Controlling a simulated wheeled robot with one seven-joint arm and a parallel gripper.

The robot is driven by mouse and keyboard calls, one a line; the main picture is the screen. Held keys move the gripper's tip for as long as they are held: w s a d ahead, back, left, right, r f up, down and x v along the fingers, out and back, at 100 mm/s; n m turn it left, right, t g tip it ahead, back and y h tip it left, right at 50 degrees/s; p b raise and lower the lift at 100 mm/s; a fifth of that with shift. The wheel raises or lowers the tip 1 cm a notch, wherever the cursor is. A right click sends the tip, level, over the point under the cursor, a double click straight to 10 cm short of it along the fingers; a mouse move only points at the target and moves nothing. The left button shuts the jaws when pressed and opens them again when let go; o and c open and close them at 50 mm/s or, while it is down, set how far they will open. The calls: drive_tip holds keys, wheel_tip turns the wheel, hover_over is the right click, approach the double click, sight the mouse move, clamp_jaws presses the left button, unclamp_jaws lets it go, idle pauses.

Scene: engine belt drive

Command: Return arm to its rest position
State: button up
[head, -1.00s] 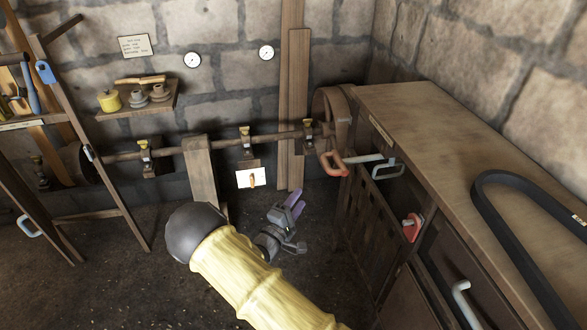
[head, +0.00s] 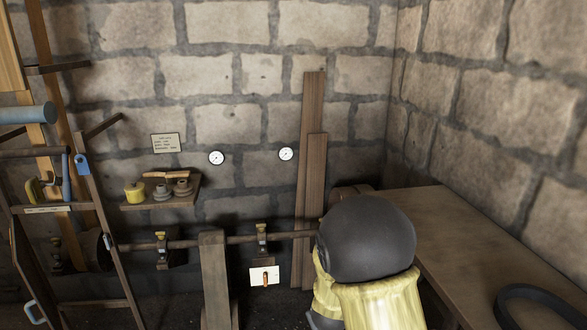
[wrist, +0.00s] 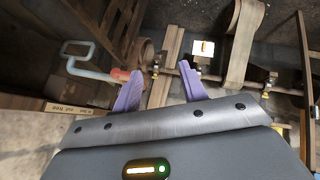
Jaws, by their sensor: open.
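My gripper (wrist: 160,70) shows in the wrist view, with its two purple fingers spread apart and nothing between them. In the head view my arm's dark round joint and yellow link stand at the lower right, and the gripper itself is hidden or out of frame there. The drive shaft (head: 205,242) runs along the back wall, and part of it is behind my arm. A white card with an orange mark (head: 265,276) hangs below the shaft, and it also shows in the wrist view (wrist: 204,48). A pale blue crank handle with a red end (wrist: 90,70) is left of the fingers.
The workbench (head: 455,225) fills the right side, with a black belt (head: 540,305) on its top. A wall shelf (head: 165,200) holds a yellow pot and small parts. A ladder-like wooden frame (head: 98,210) stands at left.

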drive_tip(key=s+d+r+m+g+p, duration=0.1)
drive_tip(key=s+r, duration=0.3)
drive_tip(key=s, duration=0.5)
drive_tip(key=s+d+r+m+g+y+p, duration=0.1)
drive_tip(key=s+d+r+m+g, duration=0.2)
drive_tip(key=s, duration=0.7)
wheel_tip(320, 180, up, 2)
drive_tip(key=shift+s+d+r+g+y, duration=0.2)
drive_tip(key=shift+s+d+g+y, duration=0.1)
drive_tip(key=shift+d+g, duration=0.35)
drive_tip(key=shift+c, duration=0.6)
